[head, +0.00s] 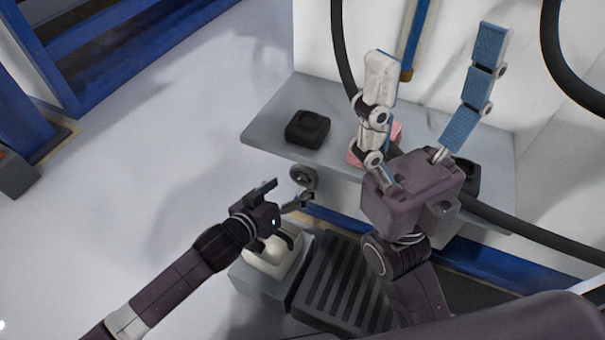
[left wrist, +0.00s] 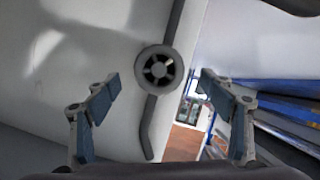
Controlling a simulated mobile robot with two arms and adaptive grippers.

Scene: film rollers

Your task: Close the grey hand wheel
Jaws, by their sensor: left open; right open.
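The grey hand wheel (head: 304,177) is small and round and sits below the front edge of the grey shelf in the head view. In the left wrist view the wheel (left wrist: 159,69) shows nearly face-on, with a thick rim and dark gaps between its spokes. My left gripper (head: 287,192) is open, just left of and below the wheel. In the left wrist view its fingers (left wrist: 161,85) stand apart on either side of the wheel, with no visible contact. My right gripper (head: 436,58) is open and empty above the shelf, its fingers wide apart and pointing up in the picture.
The grey shelf (head: 268,120) bears a black block (head: 307,129), a pink object (head: 394,134) and a dark round part (head: 467,176), partly hidden by my right gripper. Below are a pale box (head: 262,282) and a black ribbed surface (head: 340,285). Open floor lies left.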

